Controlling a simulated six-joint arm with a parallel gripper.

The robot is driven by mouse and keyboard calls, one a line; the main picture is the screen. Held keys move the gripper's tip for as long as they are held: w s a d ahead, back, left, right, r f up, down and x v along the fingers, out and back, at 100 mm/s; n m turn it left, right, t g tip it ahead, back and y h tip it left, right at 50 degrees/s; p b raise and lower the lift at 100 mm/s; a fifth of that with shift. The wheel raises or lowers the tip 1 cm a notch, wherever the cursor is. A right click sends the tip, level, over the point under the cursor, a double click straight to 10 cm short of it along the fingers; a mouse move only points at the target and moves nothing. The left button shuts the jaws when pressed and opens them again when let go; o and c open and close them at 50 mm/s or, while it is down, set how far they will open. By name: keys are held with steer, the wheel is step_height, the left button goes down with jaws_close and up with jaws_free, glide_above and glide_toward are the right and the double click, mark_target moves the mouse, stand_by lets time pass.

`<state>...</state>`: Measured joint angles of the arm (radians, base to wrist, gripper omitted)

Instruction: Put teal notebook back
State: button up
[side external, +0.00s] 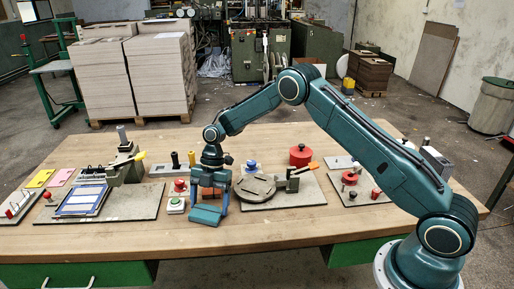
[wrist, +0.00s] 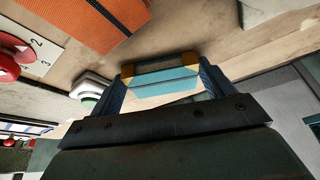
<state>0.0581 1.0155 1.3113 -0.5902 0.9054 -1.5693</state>
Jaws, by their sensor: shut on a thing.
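A teal block-like thing, which I take for the teal notebook (wrist: 165,82), is between my gripper's fingers in the wrist view. In the side view the teal notebook (side external: 207,215) is low over the front of the table, below the gripper. My gripper (wrist: 168,78) is shut on it, one finger at each end. In the side view my gripper (side external: 210,200) points down near the table's middle. Whether the notebook touches the table I cannot tell.
An orange thing (wrist: 85,22) lies close by at upper left in the wrist view. A green button box (side external: 175,205) stands just left of my gripper. A grey board with a round plate (side external: 256,187) is to the right. Bare wooden table (side external: 270,225) is in front.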

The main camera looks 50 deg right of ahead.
steer(key=shift+f, duration=0.1)
steer(key=o, duration=1)
steer(key=shift+v, duration=6.1)
steer(key=shift+s, duration=0.1)
